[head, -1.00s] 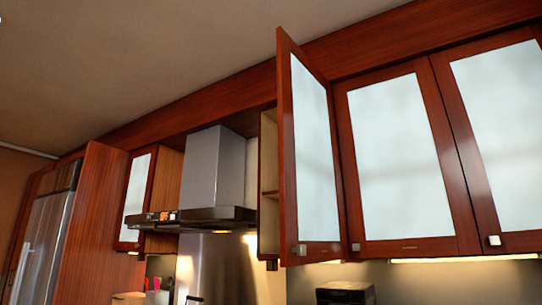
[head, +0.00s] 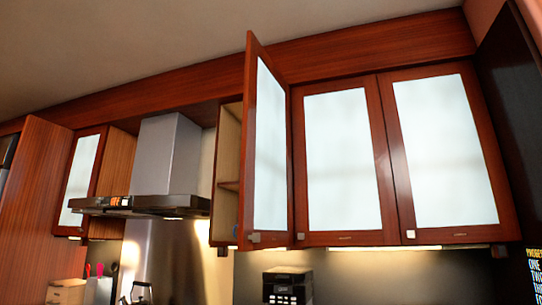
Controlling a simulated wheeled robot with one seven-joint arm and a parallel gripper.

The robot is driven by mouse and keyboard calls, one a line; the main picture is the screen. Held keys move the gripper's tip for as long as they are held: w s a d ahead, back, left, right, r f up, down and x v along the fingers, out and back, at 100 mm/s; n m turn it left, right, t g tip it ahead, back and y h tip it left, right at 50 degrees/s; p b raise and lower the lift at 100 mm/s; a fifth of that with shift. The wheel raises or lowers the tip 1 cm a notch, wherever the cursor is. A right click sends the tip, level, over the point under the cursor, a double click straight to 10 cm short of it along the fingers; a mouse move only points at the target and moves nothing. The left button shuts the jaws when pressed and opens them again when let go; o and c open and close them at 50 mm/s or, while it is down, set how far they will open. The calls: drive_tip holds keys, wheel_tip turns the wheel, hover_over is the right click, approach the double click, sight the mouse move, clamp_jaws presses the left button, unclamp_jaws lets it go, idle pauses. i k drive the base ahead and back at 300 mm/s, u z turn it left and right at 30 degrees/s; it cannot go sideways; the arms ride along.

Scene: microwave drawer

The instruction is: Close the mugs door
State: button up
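One upper cabinet door (head: 268,150), with a red-brown wood frame and frosted glass, stands swung open toward me in the head view. It is hinged on its right side. A small square knob (head: 254,238) sits at its lower free corner. Behind its left side shows the open cabinet (head: 228,170) with a pale inner wall and a shelf; most of the inside is hidden by the door, and I see no mugs clearly. No label shows which door is the mugs door, but this is the only one seen open. My gripper is not in view.
Two shut glass doors (head: 338,160) (head: 444,150) are to the right. A range hood (head: 165,165) hangs left of the open cabinet, with another glass-door cabinet (head: 82,180) beyond it. A black appliance (head: 287,286) stands below. A dark panel is at far right.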

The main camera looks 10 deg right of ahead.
sight(266, 212)
drive_tip(key=u, duration=0.1)
drive_tip(key=i, duration=1)
drive_tip(key=k, duration=0.4)
drive_tip(key=u, duration=0.65)
